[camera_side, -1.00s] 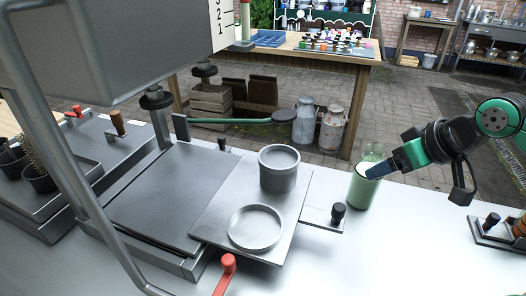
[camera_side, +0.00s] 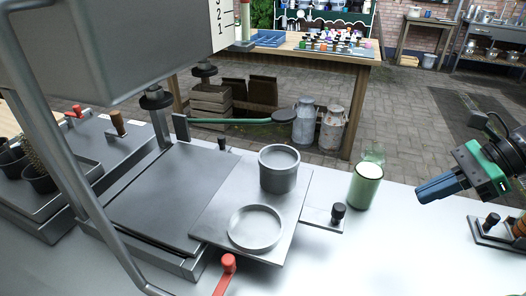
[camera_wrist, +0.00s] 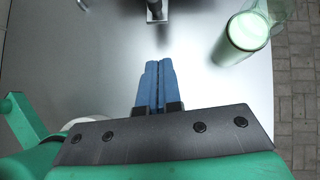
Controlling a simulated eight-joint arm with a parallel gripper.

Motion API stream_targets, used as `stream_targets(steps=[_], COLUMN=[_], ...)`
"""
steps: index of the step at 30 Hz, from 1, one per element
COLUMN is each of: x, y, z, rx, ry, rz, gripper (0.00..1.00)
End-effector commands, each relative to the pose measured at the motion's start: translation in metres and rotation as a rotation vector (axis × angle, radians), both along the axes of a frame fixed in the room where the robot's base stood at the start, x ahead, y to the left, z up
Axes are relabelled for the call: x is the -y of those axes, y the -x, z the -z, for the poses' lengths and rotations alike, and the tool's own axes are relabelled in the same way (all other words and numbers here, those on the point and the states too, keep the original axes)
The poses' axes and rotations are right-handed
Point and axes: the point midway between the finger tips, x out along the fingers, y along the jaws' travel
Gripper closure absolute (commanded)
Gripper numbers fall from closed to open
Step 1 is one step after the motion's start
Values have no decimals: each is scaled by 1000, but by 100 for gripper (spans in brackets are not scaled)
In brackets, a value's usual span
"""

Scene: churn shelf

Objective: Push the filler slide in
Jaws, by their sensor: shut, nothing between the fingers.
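The filler slide (camera_side: 281,211) is a flat grey plate pulled out to the right of the filler base (camera_side: 150,197). It carries a grey cup (camera_side: 279,172) and an empty round ring (camera_side: 255,229). A bracket with a black knob (camera_side: 338,212) sticks out from its right edge; part of it shows at the top of the wrist view (camera_wrist: 156,12). My gripper (camera_side: 421,193) has its blue fingers shut with nothing between them. It hangs to the right of the knob, clear of it. The shut fingers also show in the wrist view (camera_wrist: 158,68).
A green glass of white liquid (camera_side: 365,187) stands between the knob and my gripper, towards the back. A red-handled lever (camera_side: 228,264) is at the slide's front. Another black-knobbed fixture (camera_side: 490,226) is at the right. The front right counter is clear.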

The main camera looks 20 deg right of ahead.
Motion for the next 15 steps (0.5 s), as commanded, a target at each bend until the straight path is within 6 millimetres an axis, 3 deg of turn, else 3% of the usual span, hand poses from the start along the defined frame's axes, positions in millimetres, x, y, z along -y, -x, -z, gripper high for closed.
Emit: stream_targets(steps=[15], x=[-35], y=[-26], z=[44], rx=[1], ry=[3], rz=[-4], gripper=[100])
